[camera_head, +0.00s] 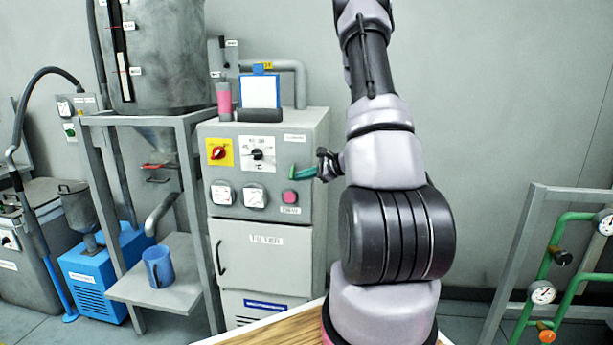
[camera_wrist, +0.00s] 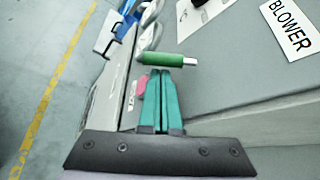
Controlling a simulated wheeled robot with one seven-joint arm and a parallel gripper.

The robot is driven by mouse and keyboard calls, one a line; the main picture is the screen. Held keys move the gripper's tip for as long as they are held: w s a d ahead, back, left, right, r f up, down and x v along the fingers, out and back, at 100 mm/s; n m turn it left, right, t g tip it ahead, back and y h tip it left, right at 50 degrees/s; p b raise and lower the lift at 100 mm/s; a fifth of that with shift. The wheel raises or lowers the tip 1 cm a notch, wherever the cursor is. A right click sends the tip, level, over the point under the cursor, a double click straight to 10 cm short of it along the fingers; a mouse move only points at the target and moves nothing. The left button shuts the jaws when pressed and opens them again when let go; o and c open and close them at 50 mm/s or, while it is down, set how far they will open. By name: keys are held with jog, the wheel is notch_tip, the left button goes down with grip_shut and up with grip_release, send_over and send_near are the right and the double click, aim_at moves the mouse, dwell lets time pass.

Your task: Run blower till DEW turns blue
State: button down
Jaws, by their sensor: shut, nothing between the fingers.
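The grey control cabinet (camera_head: 265,225) stands in the middle of the head view. A pink round lamp (camera_head: 289,196) sits on its front, above a small label that seems to read DEW; part of it shows pink in the wrist view (camera_wrist: 142,84). A BLOWER label (camera_wrist: 291,28) is on the cabinet face in the wrist view. A green handle with a pale metal end (camera_wrist: 165,60) sticks out from that face. My gripper (camera_wrist: 163,75) is shut, its teal fingers together just beside the handle; I cannot tell whether they touch. In the head view my gripper (camera_head: 296,174) is above the lamp.
The cabinet front also has a red knob on yellow (camera_head: 218,153), a black selector knob (camera_head: 258,154) and two dial gauges (camera_head: 255,196). A hopper frame (camera_head: 190,200) with a blue cup (camera_head: 158,267) stands left. Green piping (camera_head: 546,270) is at right. A wooden surface (camera_head: 285,331) lies in front.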

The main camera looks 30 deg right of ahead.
jog(key=shift+s+a+r+m+g+y, duration=0.2)
jog(key=shift+r+m+g+y, duration=0.2)
jog(key=shift+m+g, duration=0.25)
dwell(0.8)
jog(key=m+g, duration=0.1)
jog(key=r+m+g+y, duration=0.2)
jog(key=m, duration=0.1)
jog(key=shift+s+a, duration=0.2)
jog(key=shift+s, duration=0.1)
jog(key=shift+r+m+g+y, duration=0.8)
jog(key=shift+m+g+y, duration=0.25)
jog(key=shift+m, duration=0.1)
jog(key=shift+w+d+r, duration=0.1)
jog(key=shift+w+r, duration=0.05)
jog(key=shift+r, duration=0.05)
dwell(0.3)
dwell(0.4)
